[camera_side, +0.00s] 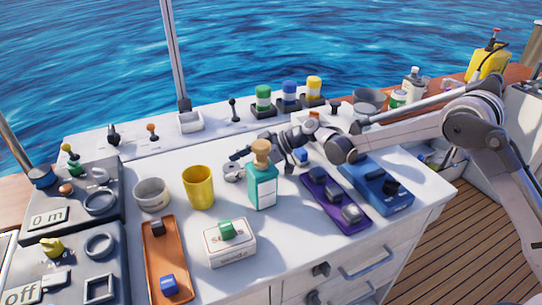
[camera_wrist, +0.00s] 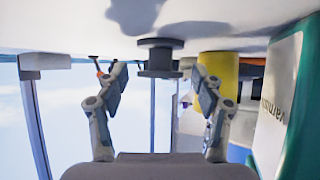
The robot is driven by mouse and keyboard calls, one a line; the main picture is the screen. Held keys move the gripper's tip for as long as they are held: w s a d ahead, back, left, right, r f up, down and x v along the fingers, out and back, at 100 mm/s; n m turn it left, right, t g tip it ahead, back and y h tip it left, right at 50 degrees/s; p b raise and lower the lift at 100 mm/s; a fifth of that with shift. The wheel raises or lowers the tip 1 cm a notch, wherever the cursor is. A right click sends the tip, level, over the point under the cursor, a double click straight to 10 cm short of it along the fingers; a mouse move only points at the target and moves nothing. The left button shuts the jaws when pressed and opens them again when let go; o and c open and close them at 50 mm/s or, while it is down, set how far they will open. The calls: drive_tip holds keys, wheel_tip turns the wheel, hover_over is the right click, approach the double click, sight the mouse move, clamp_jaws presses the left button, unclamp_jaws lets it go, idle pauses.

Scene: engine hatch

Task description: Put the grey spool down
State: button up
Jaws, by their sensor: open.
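The grey spool (camera_wrist: 160,58) stands upright on the white counter top (camera_wrist: 90,25) in the wrist view, which shows the scene upside down. My gripper (camera_wrist: 159,76) is open, with one finger on each side of the spool and a visible gap on both sides. In the side view my gripper (camera_side: 238,164) is low over the counter, behind the teal bottle; the spool cannot be told apart clearly from the fingers there.
The teal bottle (camera_side: 262,188) with a tan cap stands close by my gripper. A yellow cup (camera_side: 199,188) and a grey bowl (camera_side: 152,194) are to the left. A purple tray (camera_side: 322,190) and a blue box (camera_side: 370,178) lie to the right. A white box (camera_side: 230,246) is in front.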

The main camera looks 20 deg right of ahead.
drive_tip(key=v, duration=1.1)
drive_tip(key=shift+d+r, duration=0.15)
drive_tip(key=shift+d, duration=0.15)
drive_tip(key=s+d+r+m+h, duration=0.3)
drive_tip(key=s+d, duration=0.1)
drive_tip(key=s, duration=0.3)
drive_tip(key=s+d+r+m+h, duration=0.2)
drive_tip(key=s+d+r+m, duration=0.15)
drive_tip(key=s, duration=0.35)
drive_tip(key=s+d+f+m+t+h, duration=0.1)
drive_tip(key=s+d+m+h, duration=0.2)
drive_tip(key=s+d, duration=0.3)
drive_tip(key=s+d+f+m+t+h, duration=0.1)
drive_tip(key=s+d+f+m+h, duration=0.1)
drive_tip(key=s+d, duration=0.4)
drive_tip(key=s+m+h, duration=0.1)
drive_tip(key=s+m, duration=0.1)
drive_tip(key=s, duration=0.2)
drive_tip(key=shift+s, duration=0.2)
